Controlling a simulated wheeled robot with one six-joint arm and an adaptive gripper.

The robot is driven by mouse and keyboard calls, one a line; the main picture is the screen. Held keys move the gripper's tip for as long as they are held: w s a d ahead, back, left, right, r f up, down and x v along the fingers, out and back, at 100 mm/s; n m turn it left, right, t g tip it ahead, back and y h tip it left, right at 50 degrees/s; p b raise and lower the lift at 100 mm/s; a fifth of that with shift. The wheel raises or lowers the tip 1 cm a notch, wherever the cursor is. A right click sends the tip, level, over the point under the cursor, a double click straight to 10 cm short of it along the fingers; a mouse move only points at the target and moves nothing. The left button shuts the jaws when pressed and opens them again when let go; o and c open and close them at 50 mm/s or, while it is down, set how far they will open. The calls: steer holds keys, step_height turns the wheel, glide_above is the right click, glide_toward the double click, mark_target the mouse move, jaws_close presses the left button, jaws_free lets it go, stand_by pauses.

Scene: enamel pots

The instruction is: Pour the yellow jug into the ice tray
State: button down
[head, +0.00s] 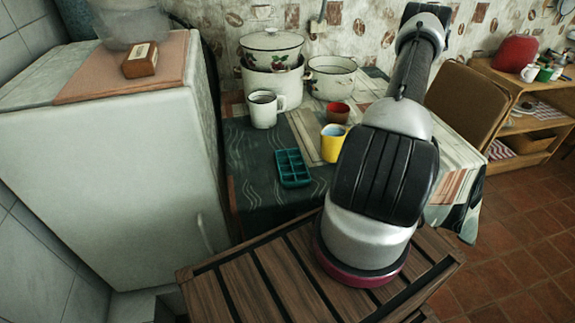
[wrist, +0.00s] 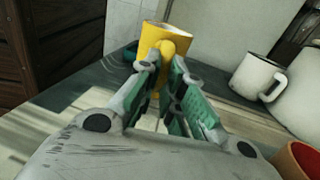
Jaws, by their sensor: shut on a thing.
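The yellow jug (head: 332,145) is near the middle of the table in the head view, roughly upright, with its right side hidden by my arm. In the wrist view the jug (wrist: 177,38) is straight ahead. My gripper (wrist: 167,66) is shut on the jug's handle side. I cannot tell whether the jug touches the table. The teal ice tray (head: 292,168) lies flat on the dark cloth, left of and nearer than the jug, apart from it. A small part of the tray (wrist: 130,53) shows left of the jug in the wrist view. My gripper is hidden in the head view.
A white mug (head: 263,110) stands behind the tray. A red-brown cup (head: 338,113) is just behind the jug. Enamel pots (head: 272,75) and a white pan (head: 331,78) fill the back. A white fridge (head: 110,170) borders the left. The cloth around the tray is clear.

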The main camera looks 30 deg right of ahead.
mark_target(325, 135)
steer(key=shift+a+r+h, duration=0.45)
steer(key=shift+r+h, duration=0.3)
steer(key=shift+h, duration=0.15)
steer(key=shift+w+a+r, duration=0.1)
steer(key=shift+a+r, duration=0.1)
steer(key=shift+r, duration=0.05)
steer(key=shift+a+r+h, duration=0.35)
steer(key=shift+r+h, duration=0.05)
steer(key=shift+h, duration=0.2)
steer(key=shift+w+a+r+h, duration=0.15)
steer(key=shift+a+r+h, duration=0.7)
steer(key=shift+a+h, duration=0.15)
steer(key=shift+w+a+r+g+h+p, duration=0.15)
steer(key=shift+a+r+h, duration=0.15)
steer(key=shift+a+h, duration=0.35)
steer(key=shift+a+r+g+h+p, duration=0.1)
steer(key=shift+a+r+h, duration=0.2)
steer(key=shift+a+h, duration=0.25)
steer(key=shift+w+a+r+g+h+p, duration=0.15)
steer(key=shift+a+r+h, duration=0.15)
steer(key=shift+a+h, duration=0.35)
steer(key=shift+a+r+h, duration=0.2)
steer(key=shift+a+h, duration=0.2)
steer(key=shift+h, duration=0.3)
steer(key=shift+a+r+h, duration=0.15)
steer(key=shift+a+h, duration=0.2)
steer(key=shift+h, duration=0.3)
